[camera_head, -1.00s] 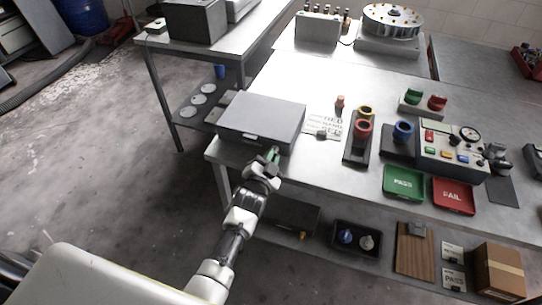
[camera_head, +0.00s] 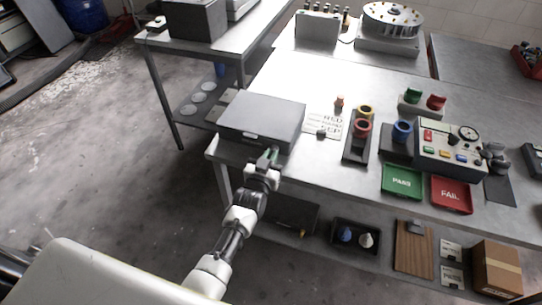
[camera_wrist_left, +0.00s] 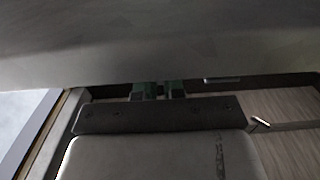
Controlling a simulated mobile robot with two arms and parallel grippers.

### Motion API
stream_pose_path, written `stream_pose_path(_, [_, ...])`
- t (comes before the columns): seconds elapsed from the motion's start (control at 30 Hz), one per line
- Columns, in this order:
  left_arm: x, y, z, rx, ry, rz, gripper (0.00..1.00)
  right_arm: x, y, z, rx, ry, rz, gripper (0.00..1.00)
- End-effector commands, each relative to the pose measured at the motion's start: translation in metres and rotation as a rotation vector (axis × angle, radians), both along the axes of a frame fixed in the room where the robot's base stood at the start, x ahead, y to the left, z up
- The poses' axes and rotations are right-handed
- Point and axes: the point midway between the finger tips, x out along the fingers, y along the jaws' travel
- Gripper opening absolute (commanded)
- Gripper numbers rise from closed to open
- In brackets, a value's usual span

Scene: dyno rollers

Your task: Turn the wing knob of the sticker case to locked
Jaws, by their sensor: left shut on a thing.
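The sticker case, a flat grey box (camera_head: 262,116), lies closed at the left end of the steel workbench. My left gripper (camera_head: 270,156) is at the front face of the case, a little right of its middle. Its greenish fingertips (camera_wrist_left: 158,90) show in the left wrist view, close together against the case front. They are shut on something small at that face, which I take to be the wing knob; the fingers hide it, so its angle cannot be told. My right gripper is not in view.
Right of the case lie a printed sheet (camera_head: 325,124), a stand with yellow and red rings (camera_head: 357,140), a green PASS tray (camera_head: 402,181) and a red FAIL tray (camera_head: 450,194). A control box (camera_head: 452,148) stands behind the trays. A lower shelf holds a black bin (camera_head: 357,237).

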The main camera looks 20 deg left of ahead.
Motion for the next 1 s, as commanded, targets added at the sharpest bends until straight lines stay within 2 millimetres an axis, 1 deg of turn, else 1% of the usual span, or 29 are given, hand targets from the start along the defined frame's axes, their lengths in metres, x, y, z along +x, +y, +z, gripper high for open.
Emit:
stream_pose_path(0.47, [-0.001, 0.000, -0.002, -0.016, 0.006, 0.000, 0.00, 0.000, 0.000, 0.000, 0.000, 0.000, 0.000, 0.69])
stream_pose_path(0.5, [-0.001, 0.000, -0.002, -0.017, 0.006, 0.000, 0.14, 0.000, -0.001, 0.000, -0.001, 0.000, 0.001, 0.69])
stream_pose_path(0.53, [-0.001, 0.000, -0.002, -0.016, 0.006, 0.000, 0.19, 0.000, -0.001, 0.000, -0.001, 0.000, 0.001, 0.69])
stream_pose_path(0.57, [-0.001, 0.000, -0.002, -0.016, 0.006, 0.000, 0.20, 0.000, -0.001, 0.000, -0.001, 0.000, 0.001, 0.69])
stream_pose_path(0.87, [-0.003, 0.000, -0.001, -0.014, 0.002, 0.000, 0.20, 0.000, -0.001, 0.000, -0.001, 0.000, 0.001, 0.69])
stream_pose_path(0.97, [-0.012, 0.000, -0.002, -0.013, 0.003, 0.000, 0.20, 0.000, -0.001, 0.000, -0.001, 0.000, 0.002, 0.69])
stream_pose_path(1.0, [-0.018, 0.001, -0.003, -0.013, 0.005, 0.000, 0.20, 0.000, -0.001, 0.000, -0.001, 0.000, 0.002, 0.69])
